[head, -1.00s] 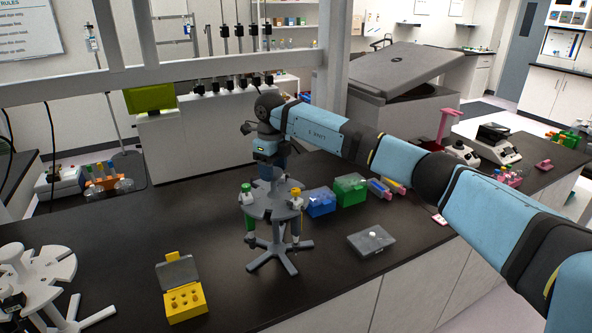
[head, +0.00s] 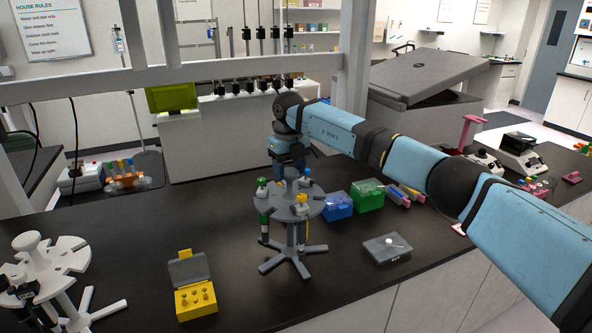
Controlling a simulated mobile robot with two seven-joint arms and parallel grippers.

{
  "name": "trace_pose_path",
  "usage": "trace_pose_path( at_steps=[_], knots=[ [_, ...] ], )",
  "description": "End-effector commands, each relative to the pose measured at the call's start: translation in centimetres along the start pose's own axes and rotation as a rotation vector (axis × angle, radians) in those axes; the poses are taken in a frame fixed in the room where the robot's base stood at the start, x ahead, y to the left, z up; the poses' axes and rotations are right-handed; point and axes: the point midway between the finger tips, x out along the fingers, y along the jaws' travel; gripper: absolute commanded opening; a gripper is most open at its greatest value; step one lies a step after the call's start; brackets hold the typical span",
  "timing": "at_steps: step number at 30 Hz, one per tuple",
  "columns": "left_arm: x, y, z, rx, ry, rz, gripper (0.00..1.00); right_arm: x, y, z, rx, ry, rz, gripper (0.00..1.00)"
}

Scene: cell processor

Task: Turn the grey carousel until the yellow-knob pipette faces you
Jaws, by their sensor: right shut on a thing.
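The grey carousel (head: 285,211) stands on the dark bench on a splayed foot. The yellow-knob pipette (head: 302,207) hangs at its front, a little right of the middle. A green-knob pipette (head: 263,204) hangs at its left side. My right gripper (head: 291,172) comes down from above and is shut on the carousel's central top post, which it largely hides. The exact finger contact is too small to see. My left gripper is not in view.
A whitish carousel (head: 68,248) stands at the front left. A yellow tube box (head: 196,300) with open lid lies between. Blue (head: 338,206) and green (head: 368,195) boxes and a grey-lidded box (head: 387,248) stand to the right.

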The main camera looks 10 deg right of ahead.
Motion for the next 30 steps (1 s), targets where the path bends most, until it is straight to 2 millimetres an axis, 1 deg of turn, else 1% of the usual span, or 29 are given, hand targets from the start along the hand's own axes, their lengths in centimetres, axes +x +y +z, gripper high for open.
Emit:
trace_pose_path(
  at_steps=[6,19,20,21,23,30],
  knots=[
    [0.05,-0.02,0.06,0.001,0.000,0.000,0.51,-0.09,0.33,0.23,0.020,-0.002,0.000,0.12],
    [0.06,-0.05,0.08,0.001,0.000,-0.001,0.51,-0.11,0.38,0.25,0.023,-0.002,0.000,0.12],
    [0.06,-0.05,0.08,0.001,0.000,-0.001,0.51,-0.11,0.37,0.25,0.023,-0.002,0.000,0.57],
    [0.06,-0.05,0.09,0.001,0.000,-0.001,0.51,-0.11,0.37,0.25,0.023,-0.002,0.000,0.66],
    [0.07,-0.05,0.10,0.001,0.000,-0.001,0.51,-0.10,0.37,0.24,0.023,-0.002,0.000,0.80],
    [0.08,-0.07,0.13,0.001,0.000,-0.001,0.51,-0.05,0.37,0.22,0.023,-0.001,0.000,0.80]
  ],
)
